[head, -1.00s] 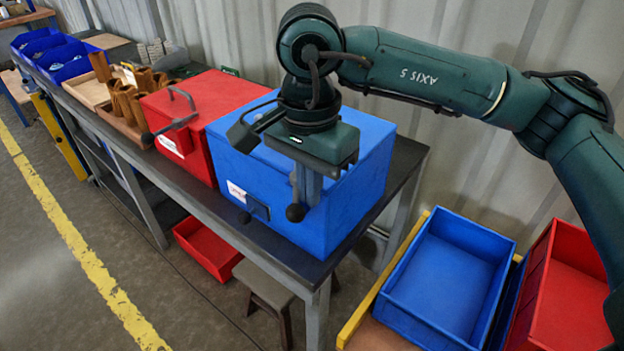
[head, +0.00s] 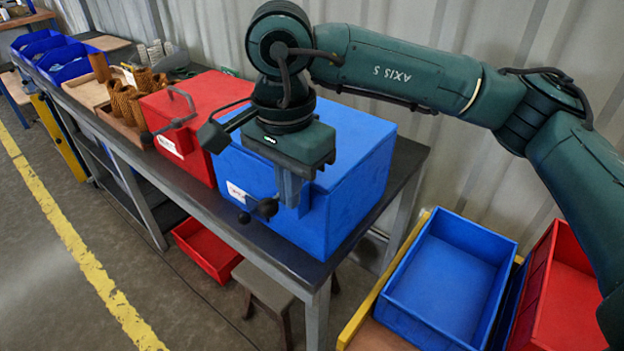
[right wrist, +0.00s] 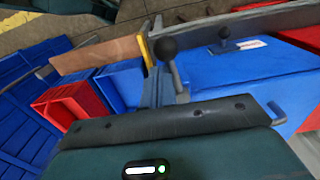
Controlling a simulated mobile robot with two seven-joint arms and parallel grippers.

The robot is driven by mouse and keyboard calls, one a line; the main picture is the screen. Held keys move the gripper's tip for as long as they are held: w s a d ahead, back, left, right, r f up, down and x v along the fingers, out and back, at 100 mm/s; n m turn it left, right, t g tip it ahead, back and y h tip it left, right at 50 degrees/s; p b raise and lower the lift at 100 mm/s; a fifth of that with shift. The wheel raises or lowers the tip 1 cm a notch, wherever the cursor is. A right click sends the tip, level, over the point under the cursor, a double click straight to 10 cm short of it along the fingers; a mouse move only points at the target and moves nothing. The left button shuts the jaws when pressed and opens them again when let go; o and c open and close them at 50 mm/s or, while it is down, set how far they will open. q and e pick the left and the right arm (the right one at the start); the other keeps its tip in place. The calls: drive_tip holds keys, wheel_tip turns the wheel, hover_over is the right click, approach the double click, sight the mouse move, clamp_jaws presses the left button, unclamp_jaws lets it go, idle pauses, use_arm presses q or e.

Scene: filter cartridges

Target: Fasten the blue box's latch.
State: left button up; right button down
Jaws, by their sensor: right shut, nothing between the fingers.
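The blue box (head: 350,190) stands on the bench with its lid down. Its latch is on the front: a lever with a black ball knob (head: 268,207), and a smaller dark knob (head: 244,217) to the left of it. In the right wrist view the lever's ball (right wrist: 168,48) is beside my fingers and the small knob (right wrist: 223,33) is on the box front. My right gripper (head: 289,200) is shut and empty, pointing down just right of the lever; whether it touches is unclear. The lever's pivot is hidden behind it. My left gripper is out of view.
A red box (head: 190,95) with its own lever stands close on the left. Farther left are a wooden tray and blue bins (head: 60,62). Blue (head: 445,275) and red trays sit lower right.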

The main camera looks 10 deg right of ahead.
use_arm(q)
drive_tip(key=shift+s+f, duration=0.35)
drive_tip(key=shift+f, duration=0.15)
use_arm(e)
drive_tip(key=shift+w+a, duration=0.2)
drive_tip(key=shift+a, duration=0.05)
drive_tip(key=shift+s, duration=0.1)
use_arm(q)
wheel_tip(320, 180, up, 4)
drive_tip(key=p, duration=0.3)
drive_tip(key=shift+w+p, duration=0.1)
drive_tip(key=shift+p, duration=0.3)
use_arm(e)
wheel_tip(320, 180, up, 8)
drive_tip(key=shift+s+d, duration=0.35)
drive_tip(key=shift+s, duration=0.05)
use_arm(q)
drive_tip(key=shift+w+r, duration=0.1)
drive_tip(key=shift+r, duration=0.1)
